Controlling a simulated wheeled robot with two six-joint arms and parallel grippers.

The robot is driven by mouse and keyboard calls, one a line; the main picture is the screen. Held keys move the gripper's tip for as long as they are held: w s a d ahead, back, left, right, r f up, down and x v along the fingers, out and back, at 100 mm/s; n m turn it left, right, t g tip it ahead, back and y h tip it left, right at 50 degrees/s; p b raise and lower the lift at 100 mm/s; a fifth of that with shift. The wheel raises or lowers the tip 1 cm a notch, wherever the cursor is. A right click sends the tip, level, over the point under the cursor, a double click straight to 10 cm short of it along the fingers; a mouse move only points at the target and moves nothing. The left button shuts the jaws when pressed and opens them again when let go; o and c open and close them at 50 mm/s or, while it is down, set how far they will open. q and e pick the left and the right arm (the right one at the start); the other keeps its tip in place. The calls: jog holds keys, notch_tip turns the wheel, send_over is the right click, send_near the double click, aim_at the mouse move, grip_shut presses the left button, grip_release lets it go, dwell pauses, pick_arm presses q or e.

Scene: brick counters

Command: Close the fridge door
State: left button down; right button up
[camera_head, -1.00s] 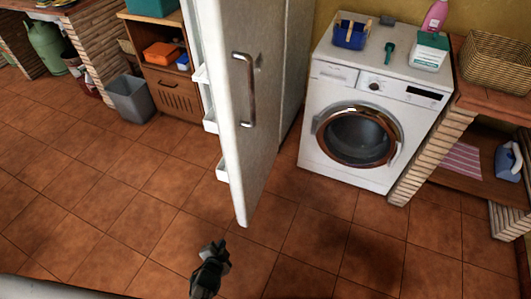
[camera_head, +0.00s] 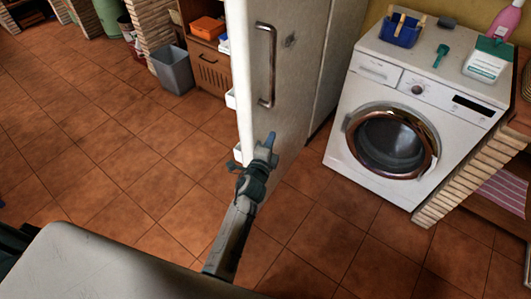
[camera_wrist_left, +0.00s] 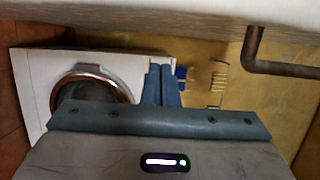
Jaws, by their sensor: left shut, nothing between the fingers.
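The fridge door (camera_head: 285,75) stands open, its pale outer face turned right and its white free edge toward me. A metal handle (camera_head: 266,65) runs upright on that face. White door shelves (camera_head: 231,98) show past its left edge. My left gripper (camera_head: 268,145) is shut and empty, in front of the door's lower part, below the handle. Whether it touches the door I cannot tell. In the left wrist view its closed fingers (camera_wrist_left: 162,85) point toward the wall, with the door (camera_wrist_left: 150,18) across the top and the handle (camera_wrist_left: 255,50) at upper right. My right gripper is not in view.
A white washing machine (camera_head: 365,90) stands right of the door, with a brick counter (camera_head: 480,170) beyond. A grey bin (camera_head: 172,70) and a wooden cabinet (camera_head: 210,68) are at the back left. The tiled floor (camera_head: 120,150) left of the door is clear.

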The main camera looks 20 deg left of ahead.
aim_at(260, 133)
pick_arm(q)
jog(key=shift+w+a, duration=0.35)
jog(key=shift+a, duration=0.3)
jog(key=shift+w+a, duration=0.3)
jog(key=shift+a, duration=0.4)
jog(key=shift+w+a, duration=0.35)
jog(key=shift+a, duration=0.3)
jog(key=shift+p, duration=0.35)
